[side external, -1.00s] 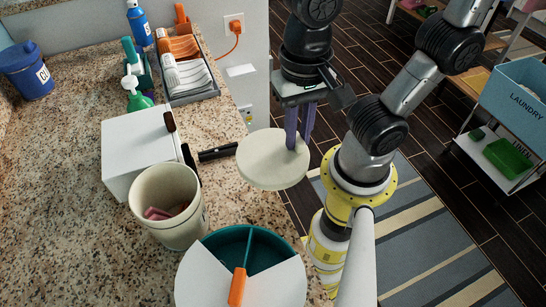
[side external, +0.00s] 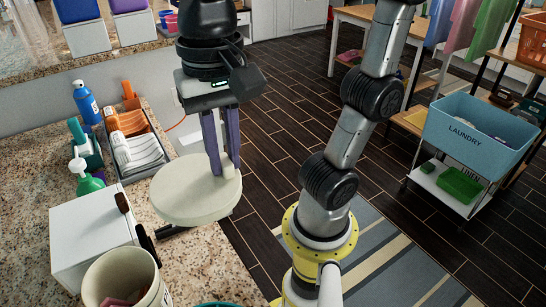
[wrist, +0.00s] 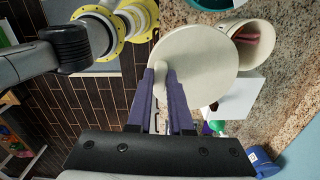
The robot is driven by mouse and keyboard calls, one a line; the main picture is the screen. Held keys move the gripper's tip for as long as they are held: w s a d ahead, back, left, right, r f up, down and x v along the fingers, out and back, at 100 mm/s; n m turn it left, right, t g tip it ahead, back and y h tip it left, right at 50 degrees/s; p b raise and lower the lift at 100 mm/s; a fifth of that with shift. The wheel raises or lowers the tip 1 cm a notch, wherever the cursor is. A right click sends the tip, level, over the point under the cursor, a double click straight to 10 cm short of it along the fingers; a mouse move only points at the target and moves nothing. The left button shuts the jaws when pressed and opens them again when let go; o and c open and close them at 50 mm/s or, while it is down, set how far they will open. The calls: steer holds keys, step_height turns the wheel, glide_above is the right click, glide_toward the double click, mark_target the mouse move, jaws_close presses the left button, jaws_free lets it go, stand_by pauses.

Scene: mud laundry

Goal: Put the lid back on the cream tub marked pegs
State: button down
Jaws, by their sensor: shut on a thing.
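My gripper (side external: 222,168) is shut on the cream lid (side external: 183,196), its purple fingers gripping a raised part near the lid's edge. The lid is held roughly level in the air, in front of the counter's right edge in the side view. The cream tub (side external: 122,283) stands open at the bottom left of that view, with pinkish things inside and its lower part cut off. In the wrist view the lid (wrist: 205,55) partly overlaps the tub (wrist: 262,32), clear of its mouth. No marking on the tub is readable.
A white block with dark handles (side external: 90,240) stands just behind the tub. A teal container (side external: 218,304) barely shows at the bottom edge.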

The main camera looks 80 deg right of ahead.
mark_target(164, 200)
steer(key=w+a, duration=0.4)
steer(key=w+a+r, duration=0.1)
steer(key=w+a, duration=0.1)
steer(key=a, duration=0.1)
steer(key=w+a+f, duration=0.3)
steer(key=a+f, duration=0.1)
steer(key=f, duration=0.5)
steer(key=shift+f, duration=0.2)
steer(key=shift+w+a+f, duration=0.1)
steer(key=shift+f, duration=0.1)
stand_by(1.7)
steer(key=shift+c, duration=1.3)
jaws_free()
step_height(164, 200, up, 7)
stand_by(0.6)
